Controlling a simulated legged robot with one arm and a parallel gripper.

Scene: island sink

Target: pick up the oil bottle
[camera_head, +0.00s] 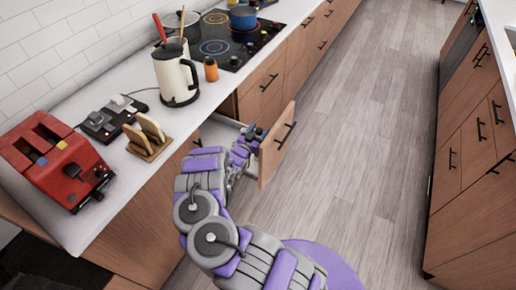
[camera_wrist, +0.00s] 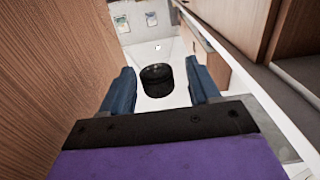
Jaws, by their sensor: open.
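My gripper (camera_head: 254,133) reaches down at the open drawer (camera_head: 268,160) below the counter. In the wrist view my gripper (camera_wrist: 163,88) is open, with one blue finger on each side. A black, round-topped object (camera_wrist: 157,80) shows between and beyond the fingers, over a white surface. It may be the oil bottle, but I cannot tell; no label shows. The fingers appear apart from it. In the head view my arm hides much of the drawer's inside. A small orange bottle with a dark top (camera_head: 211,69) stands on the counter.
A kettle (camera_head: 176,78), a toast rack (camera_head: 147,136) and a red toaster (camera_head: 57,158) stand on the counter. A blue pot (camera_head: 243,17) sits on the cooktop (camera_head: 228,42). Brown panels flank the gripper in the wrist view. The floor (camera_head: 345,130) is clear.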

